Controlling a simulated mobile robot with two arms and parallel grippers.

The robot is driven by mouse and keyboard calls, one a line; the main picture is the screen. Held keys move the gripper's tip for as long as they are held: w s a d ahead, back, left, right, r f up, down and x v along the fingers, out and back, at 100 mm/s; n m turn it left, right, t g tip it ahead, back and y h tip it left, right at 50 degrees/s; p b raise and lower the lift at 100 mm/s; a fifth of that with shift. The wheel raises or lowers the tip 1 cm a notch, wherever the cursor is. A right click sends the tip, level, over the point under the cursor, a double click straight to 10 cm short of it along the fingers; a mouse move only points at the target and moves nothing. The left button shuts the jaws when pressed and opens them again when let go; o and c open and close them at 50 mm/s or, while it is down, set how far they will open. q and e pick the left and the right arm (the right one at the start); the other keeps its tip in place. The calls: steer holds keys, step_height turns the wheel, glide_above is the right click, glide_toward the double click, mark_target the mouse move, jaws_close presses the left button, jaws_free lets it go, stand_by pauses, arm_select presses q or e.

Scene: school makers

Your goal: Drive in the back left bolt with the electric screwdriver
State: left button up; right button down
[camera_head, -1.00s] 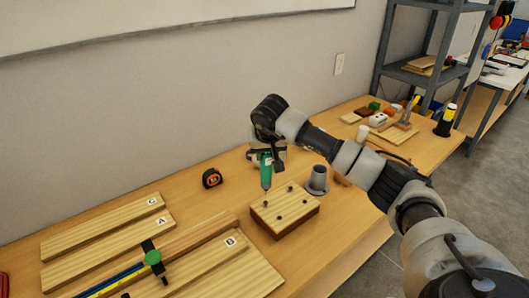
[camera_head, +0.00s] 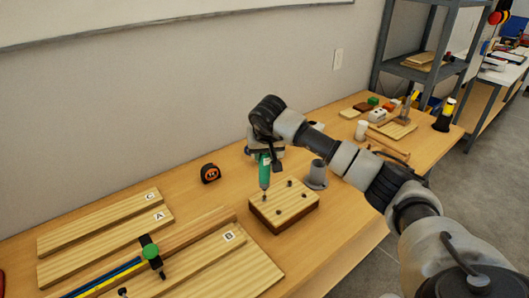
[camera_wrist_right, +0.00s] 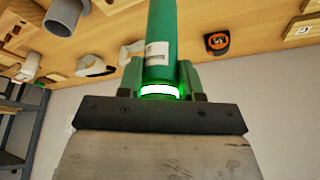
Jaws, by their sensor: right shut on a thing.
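The green electric screwdriver (camera_head: 265,172) is held nearly upright, bit down, above the wooden block (camera_head: 275,225). Several dark bolts stand in the block's top. The bit is over the back left bolt (camera_head: 264,198), at or very near its head; I cannot tell whether they touch. My right gripper (camera_head: 265,154) is shut around the screwdriver's upper body. In the right wrist view, the screwdriver (camera_wrist_right: 160,45) sits between the fingers (camera_wrist_right: 160,85), with a glowing green-white ring; its bit and the bolts are hidden. My left gripper is out of view.
A grey cup-like holder (camera_head: 316,174) stands just right of the block. A tape measure (camera_head: 210,173) lies left behind it. Boards (camera_head: 105,215) and a green-knobbed clamp (camera_head: 151,252) fill the left. A hammer and small items lie at the far right.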

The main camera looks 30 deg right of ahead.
steer(key=shift+f+b, duration=0.35)
steer(key=shift+f, duration=0.1)
stand_by(0.5)
steer(key=shift+s+f, duration=0.1)
steer(key=shift+f, duration=0.45)
stand_by(2.0)
steer(key=shift+r, duration=0.15)
steer(key=shift+r+p, duration=1.95)
steer(key=shift+r, duration=1.05)
